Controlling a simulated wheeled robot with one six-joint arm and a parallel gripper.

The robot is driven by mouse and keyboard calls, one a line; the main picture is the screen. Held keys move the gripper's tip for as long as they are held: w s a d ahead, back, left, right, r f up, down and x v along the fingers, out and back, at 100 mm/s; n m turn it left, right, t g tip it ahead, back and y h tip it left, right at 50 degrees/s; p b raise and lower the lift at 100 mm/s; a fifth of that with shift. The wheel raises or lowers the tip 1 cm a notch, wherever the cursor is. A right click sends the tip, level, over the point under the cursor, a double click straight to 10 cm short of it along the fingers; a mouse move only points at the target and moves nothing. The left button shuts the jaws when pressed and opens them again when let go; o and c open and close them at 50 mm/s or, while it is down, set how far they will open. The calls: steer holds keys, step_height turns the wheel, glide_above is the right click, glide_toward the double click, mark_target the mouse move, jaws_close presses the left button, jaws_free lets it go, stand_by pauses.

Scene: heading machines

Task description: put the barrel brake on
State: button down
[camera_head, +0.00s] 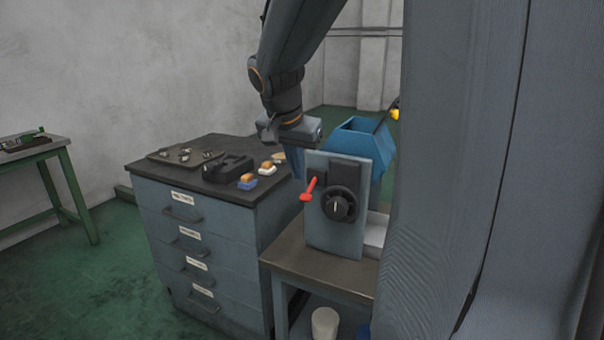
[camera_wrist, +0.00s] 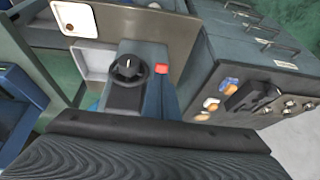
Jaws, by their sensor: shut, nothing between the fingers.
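The barrel brake appears to be the red lever (camera_head: 308,189) on the left of the upright grey-blue machine panel (camera_head: 330,235). It tilts, with its knob at the lower left. In the wrist view its red end (camera_wrist: 161,68) shows beside the panel's black dial. My gripper (camera_head: 298,176) points down by the panel's upper left edge, above and slightly left of the lever. Its fingers are shut and empty. I see no clear contact with the lever; how far apart they are in depth is hard to tell.
A black round dial (camera_head: 339,204) sits right of the lever. A blue hopper (camera_head: 362,143) stands behind the panel. The machine is on a brown-topped bench (camera_head: 290,250). A drawer cabinet (camera_head: 215,240) on the left bears a tray (camera_head: 163,155), a black holder and small blocks.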

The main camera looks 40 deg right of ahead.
steer(key=s+a+r+b, duration=0.1)
steer(key=s+a+r, duration=0.2)
steer(key=a, duration=0.2)
steer(key=shift+s+a+r, duration=0.15)
steer(key=shift+s+r, duration=0.1)
steer(key=shift+f, duration=0.1)
steer(key=s+a+f+n+g+y, duration=0.1)
steer(key=s+a+f+n, duration=0.2)
steer(key=f, duration=0.4)
steer(key=s+a+f+n+g+y, duration=0.1)
steer(key=s+a+f+n, duration=0.3)
steer(key=f, duration=0.4)
steer(key=s+a+f+n+g+y, duration=0.1)
steer(key=s+a+f+n+y, duration=0.1)
steer(key=a+f+n, duration=0.3)
step_height(320, 180, down, 2)
steer(key=shift+s+a+f, duration=0.15)
steer(key=shift+s+a, duration=0.75)
